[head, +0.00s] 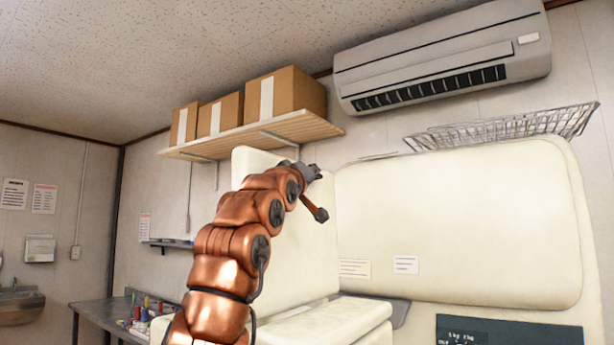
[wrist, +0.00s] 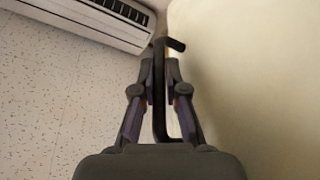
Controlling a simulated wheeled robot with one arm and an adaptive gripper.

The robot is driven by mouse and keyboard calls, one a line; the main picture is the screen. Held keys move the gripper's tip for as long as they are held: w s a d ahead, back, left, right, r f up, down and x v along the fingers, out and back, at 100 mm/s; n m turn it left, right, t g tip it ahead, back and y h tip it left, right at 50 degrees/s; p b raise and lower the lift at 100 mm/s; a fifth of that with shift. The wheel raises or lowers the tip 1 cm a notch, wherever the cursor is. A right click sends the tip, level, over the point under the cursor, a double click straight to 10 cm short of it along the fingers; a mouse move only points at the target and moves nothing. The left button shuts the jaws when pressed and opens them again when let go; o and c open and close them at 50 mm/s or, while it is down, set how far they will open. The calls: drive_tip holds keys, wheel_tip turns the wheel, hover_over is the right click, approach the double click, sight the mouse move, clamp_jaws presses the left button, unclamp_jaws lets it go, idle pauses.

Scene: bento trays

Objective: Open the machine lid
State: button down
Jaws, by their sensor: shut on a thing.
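The cream machine (head: 350,318) stands at the lower middle of the head view, partly behind my arm. A cream upright panel (head: 300,235), which looks like its lid, rises above the low cream body. My gripper (head: 312,172) is near the upper right edge of this panel. In the wrist view my gripper (wrist: 160,68) is shut on a dark bent bar (wrist: 159,110), which looks like the lid handle. A cream surface (wrist: 255,80) lies close on the right there. Where the bar joins the lid is not clear.
A large cream unit (head: 460,220) stands to the right, with a wire basket (head: 505,128) on top. A wooden shelf (head: 245,138) with cardboard boxes (head: 285,92) and an air conditioner (head: 445,55) are above. A metal table (head: 100,312) with small items is at left.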

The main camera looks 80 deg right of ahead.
drive_tip(key=shift+w, duration=0.1)
drive_tip(key=c, duration=1.5)
unclamp_jaws()
drive_tip(key=shift+w+a, duration=0.1)
drive_tip(key=shift+a, duration=0.05)
drive_tip(key=shift+r+v, duration=0.2)
drive_tip(key=shift+v, duration=5.3)
drive_tip(key=shift+a+f, duration=0.4)
drive_tip(key=shift+f, duration=0.05)
